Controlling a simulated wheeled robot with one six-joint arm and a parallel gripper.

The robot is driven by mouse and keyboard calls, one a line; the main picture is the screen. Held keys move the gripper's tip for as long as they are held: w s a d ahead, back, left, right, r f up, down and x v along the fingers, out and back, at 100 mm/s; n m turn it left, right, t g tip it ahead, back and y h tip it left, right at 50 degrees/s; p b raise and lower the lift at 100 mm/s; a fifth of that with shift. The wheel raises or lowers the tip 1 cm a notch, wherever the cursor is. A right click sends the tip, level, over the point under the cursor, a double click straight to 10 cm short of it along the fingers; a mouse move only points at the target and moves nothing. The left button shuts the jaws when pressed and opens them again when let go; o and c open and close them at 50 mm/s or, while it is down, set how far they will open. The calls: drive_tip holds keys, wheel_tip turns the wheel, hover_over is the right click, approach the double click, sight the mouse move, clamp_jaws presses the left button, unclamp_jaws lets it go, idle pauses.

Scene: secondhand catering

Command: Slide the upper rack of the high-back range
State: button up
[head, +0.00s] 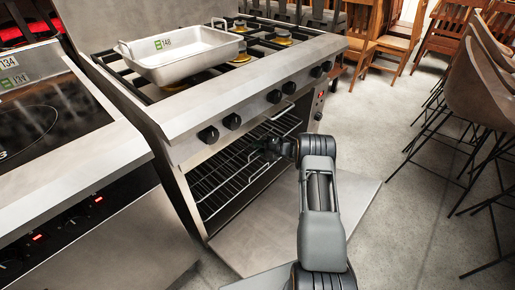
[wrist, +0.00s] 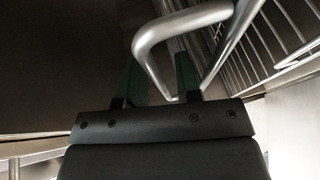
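The high-back range (head: 245,108) stands at the upper left in the head view, with its oven open below the knobs. Wire racks (head: 222,178) show inside the oven; the upper one lies just under the front panel, partly hidden by my arm. My gripper (head: 266,149) is at the oven mouth, by the front of the upper rack. In the wrist view my gripper (wrist: 158,80) has its two dark green fingers apart. A bent silver bar (wrist: 190,20) passes between them, with a gap showing beside it. Rack wires (wrist: 243,55) show just beyond the bar.
The lowered oven door (head: 255,235) lies flat below the oven, under my arm. A steel pan (head: 185,55) sits on the burners. A glass-topped cooker (head: 50,120) stands close at the left. Bar stools (head: 480,90) stand at the right, with bare floor between.

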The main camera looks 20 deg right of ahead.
drive_tip(key=p+v, duration=0.3)
drive_tip(key=v, duration=1.1)
idle(0.3)
